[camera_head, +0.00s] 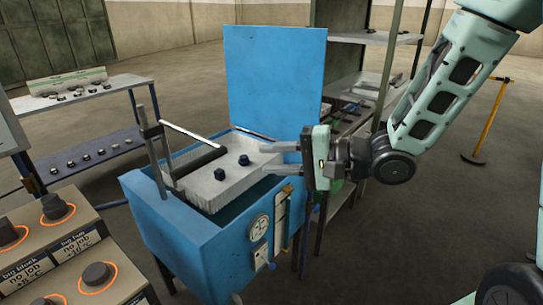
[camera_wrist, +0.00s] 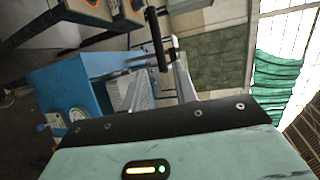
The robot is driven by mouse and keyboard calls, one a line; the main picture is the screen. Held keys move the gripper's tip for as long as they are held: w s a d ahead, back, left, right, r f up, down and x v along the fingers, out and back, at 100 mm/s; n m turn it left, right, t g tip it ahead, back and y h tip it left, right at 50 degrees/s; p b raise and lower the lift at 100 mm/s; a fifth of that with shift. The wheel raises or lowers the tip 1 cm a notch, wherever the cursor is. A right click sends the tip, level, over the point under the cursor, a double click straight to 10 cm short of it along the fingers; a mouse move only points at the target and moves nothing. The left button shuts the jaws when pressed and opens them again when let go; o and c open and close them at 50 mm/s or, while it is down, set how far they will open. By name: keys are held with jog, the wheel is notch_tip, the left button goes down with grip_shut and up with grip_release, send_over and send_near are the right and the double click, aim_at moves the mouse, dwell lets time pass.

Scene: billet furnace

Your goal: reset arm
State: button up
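My gripper (camera_head: 283,159) is at the end of my pale green arm, at the right side of the open blue furnace (camera_head: 180,225) in the head view. Its two fingers point left, spread apart with nothing between them, near the right edge of the white tray (camera_head: 232,192). Two small dark billets (camera_head: 219,174) lie in the tray. In the wrist view the fingers (camera_wrist: 172,82) stick up past the dark gripper edge, and the blue furnace (camera_wrist: 60,85) is at the left.
A metal shelf (camera_head: 362,85) stands behind the gripper. Floor at the right is mostly clear.

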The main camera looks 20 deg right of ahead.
jog(key=shift+a, duration=0.1)
jog(key=s+a+f+n+g+h, duration=0.2)
jog(key=s+f+n+h, duration=0.2)
jog(key=f+n+h, duration=0.35)
jog(key=s+r+n+g+h, duration=0.2)
jog(key=s+n+g+h, duration=0.3)
jog(key=s, duration=1.3)
jog(key=n+g, duration=0.1)
jog(key=n, duration=0.1)
jog(key=shift+n+g, duration=0.35)
jog(key=shift+g, duration=0.05)
